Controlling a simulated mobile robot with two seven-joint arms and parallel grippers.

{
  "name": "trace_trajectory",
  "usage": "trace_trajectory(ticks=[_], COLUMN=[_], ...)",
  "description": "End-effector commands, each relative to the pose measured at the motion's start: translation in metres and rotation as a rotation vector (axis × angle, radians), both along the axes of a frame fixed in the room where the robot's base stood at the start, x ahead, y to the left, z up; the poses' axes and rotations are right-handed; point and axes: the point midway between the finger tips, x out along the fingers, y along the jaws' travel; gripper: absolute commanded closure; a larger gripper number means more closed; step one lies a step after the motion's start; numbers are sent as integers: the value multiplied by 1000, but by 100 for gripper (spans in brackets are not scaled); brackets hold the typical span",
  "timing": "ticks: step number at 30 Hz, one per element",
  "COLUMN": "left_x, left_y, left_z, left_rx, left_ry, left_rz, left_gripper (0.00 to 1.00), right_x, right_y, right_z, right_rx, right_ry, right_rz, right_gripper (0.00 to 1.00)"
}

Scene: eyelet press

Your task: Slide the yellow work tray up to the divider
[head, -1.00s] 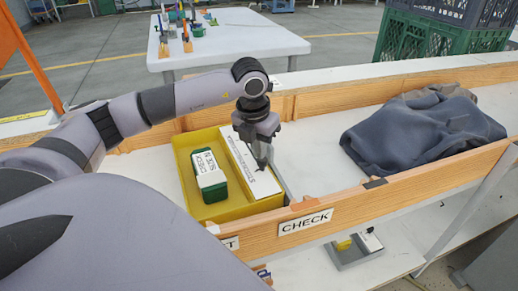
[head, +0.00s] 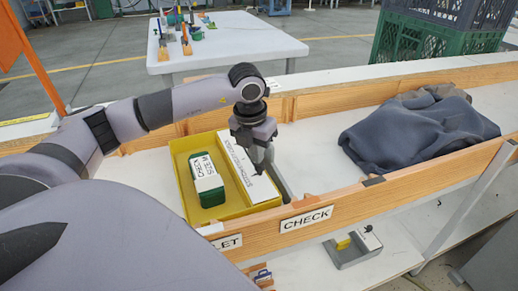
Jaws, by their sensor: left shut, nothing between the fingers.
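The yellow work tray (head: 236,209) sits in the wooden-walled bench channel, in the left half of the head view. It holds a green box with a white label (head: 206,181) and a long white box (head: 246,170) along its right side. My left gripper (head: 262,170) is shut and empty, pointing down at the right edge of the white box. It hides part of that box and of the tray's right rim. My right gripper is not in view.
A dark grey-blue cloth (head: 418,132) lies heaped in the channel to the right. Bare white surface (head: 318,150) lies between divider and cloth. The front wooden wall bears a CHECK sign (head: 306,220). A grey metal fixture (head: 353,247) stands on the lower shelf.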

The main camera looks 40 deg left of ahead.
Motion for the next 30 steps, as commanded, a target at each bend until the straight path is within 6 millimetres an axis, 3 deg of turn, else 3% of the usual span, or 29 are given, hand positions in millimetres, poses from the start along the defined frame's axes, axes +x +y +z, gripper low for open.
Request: trace_trajectory(ticks=[3,14,30], left_x=[-3,-1,-81], left_y=[0,10,-7], left_z=[7,8,8], left_rx=[2,2,6], left_ry=[14,11,8], left_rz=[-1,2,-1], left_gripper=[100,100,100], right_x=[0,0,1], right_y=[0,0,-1], right_z=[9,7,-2], right_rx=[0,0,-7], right_ry=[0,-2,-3], right_rz=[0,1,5], right_gripper=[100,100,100])
